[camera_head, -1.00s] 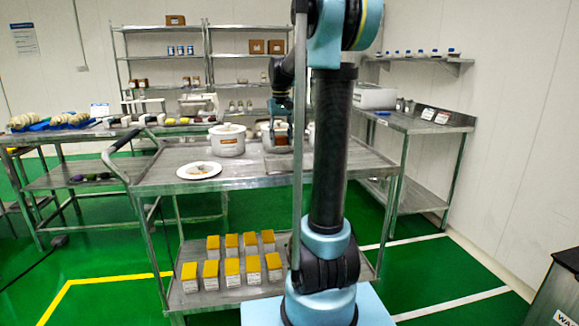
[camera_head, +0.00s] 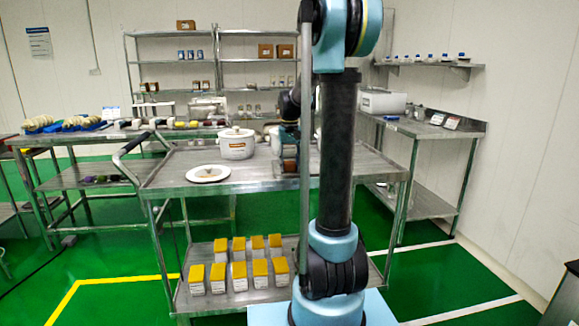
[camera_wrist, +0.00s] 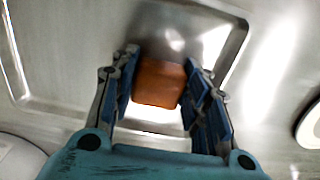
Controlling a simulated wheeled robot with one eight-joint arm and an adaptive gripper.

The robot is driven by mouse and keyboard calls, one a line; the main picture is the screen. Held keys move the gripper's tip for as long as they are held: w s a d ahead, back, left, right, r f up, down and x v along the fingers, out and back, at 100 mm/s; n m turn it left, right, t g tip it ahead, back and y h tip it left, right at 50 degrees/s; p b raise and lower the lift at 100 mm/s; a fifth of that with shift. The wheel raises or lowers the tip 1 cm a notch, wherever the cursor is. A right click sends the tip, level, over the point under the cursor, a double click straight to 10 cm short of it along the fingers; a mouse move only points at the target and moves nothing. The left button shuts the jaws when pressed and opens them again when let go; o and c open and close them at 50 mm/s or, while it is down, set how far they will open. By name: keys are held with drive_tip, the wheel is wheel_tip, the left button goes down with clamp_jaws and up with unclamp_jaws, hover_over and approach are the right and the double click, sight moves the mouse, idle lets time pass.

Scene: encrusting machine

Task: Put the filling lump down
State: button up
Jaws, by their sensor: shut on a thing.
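The filling lump is an orange-brown block (camera_wrist: 159,84), held between the two blue fingers of my gripper (camera_wrist: 160,72) in the wrist view. My gripper is shut on it. Beneath it in the wrist view is a shiny metal tray (camera_wrist: 55,106) with a raised rim. Whether the lump touches the tray cannot be told. In the head view my gripper (camera_head: 289,158) is low over the right part of the metal cart top, partly hidden by my arm.
A white pot (camera_head: 236,144) with an orange label and a white plate (camera_head: 208,174) stand on the metal cart (camera_head: 170,163). Another white pot is partly hidden behind my gripper. Several yellow-topped boxes (camera_head: 239,270) fill the lower shelf.

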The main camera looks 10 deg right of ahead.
sight(290, 163)
drive_tip(key=o, duration=1.1)
wheel_tip(290, 163, up, 12)
drive_tip(key=s+f+t, duration=0.1)
drive_tip(key=s+f, duration=0.3)
drive_tip(key=s, duration=0.5)
drive_tip(key=s+f, duration=0.4)
drive_tip(key=s, duration=0.6)
drive_tip(key=shift+n+t, duration=0.3)
drive_tip(key=shift+t, duration=0.3)
drive_tip(key=s+f, duration=1.5)
drive_tip(key=shift+d+f, duration=0.2)
